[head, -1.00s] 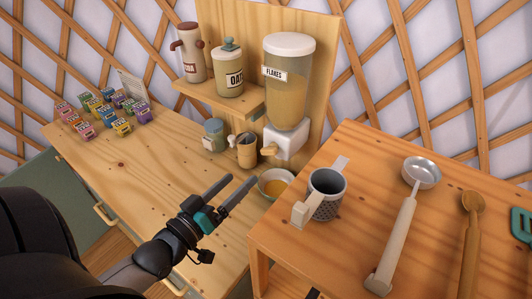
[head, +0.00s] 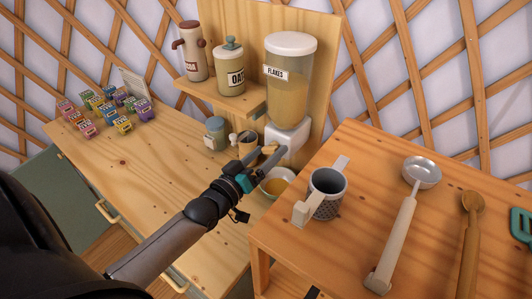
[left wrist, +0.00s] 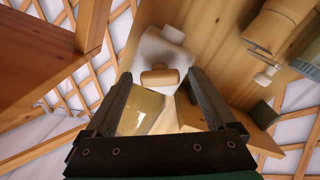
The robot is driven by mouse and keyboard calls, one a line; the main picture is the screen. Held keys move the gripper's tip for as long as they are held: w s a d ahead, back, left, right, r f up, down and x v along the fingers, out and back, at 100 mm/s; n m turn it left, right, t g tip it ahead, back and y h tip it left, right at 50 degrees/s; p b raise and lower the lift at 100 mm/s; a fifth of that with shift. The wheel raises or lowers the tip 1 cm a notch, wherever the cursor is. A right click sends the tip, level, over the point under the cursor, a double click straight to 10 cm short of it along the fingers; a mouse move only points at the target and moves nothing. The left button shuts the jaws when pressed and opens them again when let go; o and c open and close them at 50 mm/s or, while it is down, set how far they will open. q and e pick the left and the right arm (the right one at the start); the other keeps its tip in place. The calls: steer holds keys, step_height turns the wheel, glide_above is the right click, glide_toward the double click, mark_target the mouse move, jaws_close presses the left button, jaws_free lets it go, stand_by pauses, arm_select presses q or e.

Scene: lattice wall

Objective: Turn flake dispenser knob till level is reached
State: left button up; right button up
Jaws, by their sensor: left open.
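The flake dispenser (head: 288,95) stands against the wooden back panel, its clear body holding yellowish flakes under a "FLAKES" label. Its wooden knob (head: 269,150) is on the front of the white base (head: 290,142), partly hidden by my gripper. My left gripper (head: 262,158) is open at the knob. In the left wrist view the knob (left wrist: 160,77) appears between the two spread fingers (left wrist: 162,80), with gaps on both sides. A bowl (head: 288,188) with yellowish contents sits below, partly hidden by my gripper. My right gripper is not in view.
A shelf (head: 255,101) holds two canisters. Small coloured boxes stand far left.

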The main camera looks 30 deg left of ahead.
arm_select(q)
steer(key=shift+c, duration=0.2)
steer(key=c, duration=1.3)
